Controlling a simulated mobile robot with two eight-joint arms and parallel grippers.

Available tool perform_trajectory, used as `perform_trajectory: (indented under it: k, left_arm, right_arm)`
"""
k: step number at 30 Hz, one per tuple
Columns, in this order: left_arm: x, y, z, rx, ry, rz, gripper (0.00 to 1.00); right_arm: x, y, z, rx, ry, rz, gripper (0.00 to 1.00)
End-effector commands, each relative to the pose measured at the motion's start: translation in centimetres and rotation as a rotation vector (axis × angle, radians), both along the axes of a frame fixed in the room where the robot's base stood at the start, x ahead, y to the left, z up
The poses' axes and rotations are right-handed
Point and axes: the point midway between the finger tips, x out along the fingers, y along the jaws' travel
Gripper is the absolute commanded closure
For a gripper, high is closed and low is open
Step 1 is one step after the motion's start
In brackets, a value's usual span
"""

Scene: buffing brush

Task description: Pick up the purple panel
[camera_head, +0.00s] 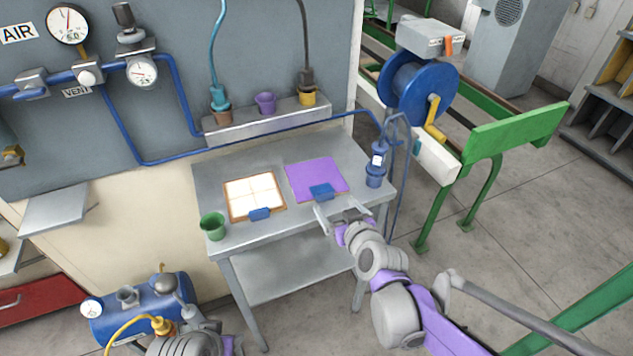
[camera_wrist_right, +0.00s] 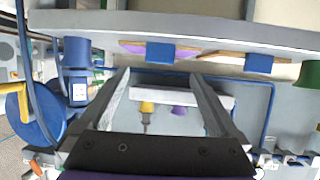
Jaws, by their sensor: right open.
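The purple panel (camera_head: 312,174) lies flat on the grey table, to the right of a white tiled panel (camera_head: 254,193). A blue block-shaped grip (camera_head: 321,191) sits at its front edge. My right gripper (camera_head: 340,212) is open and empty at the table's front edge, just in front of the blue grip, its fingers spread to either side. In the right wrist view, the blue grip (camera_wrist_right: 160,53) shows beyond the open fingers (camera_wrist_right: 159,75), with a thin strip of the purple panel (camera_wrist_right: 133,46) beside it. The fingers appear apart from the grip.
A green cup (camera_head: 213,227) stands at the table's left front corner, and a blue bottle-like fixture (camera_head: 375,165) at its right side. A wall ledge (camera_head: 265,124) behind holds several small cups. A blue compressor (camera_head: 140,308) stands at lower left.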

Motion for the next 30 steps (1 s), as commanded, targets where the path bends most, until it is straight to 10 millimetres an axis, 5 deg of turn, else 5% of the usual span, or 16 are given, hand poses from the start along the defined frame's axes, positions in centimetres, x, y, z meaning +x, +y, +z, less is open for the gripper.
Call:
perform_trajectory:
  k: [18, 28, 30]
  left_arm:
    - [-0.1, 0.0, -0.4, 0.0, 0.001, 0.0, 0.5]
    - [-0.1, 0.0, -0.4, 0.0, 0.001, 0.0, 0.5]
    - [-0.1, 0.0, -0.4, 0.0, 0.001, 0.0, 0.5]
  right_arm:
    - [6.1, 1.9, -2.3, 0.0, 0.002, 0.0, 0.03]
    - [6.6, 2.0, -2.6, 0.001, 0.002, 0.001, 0.03]
    - [6.6, 2.0, -2.5, 0.0, 0.002, 0.0, 0.15]
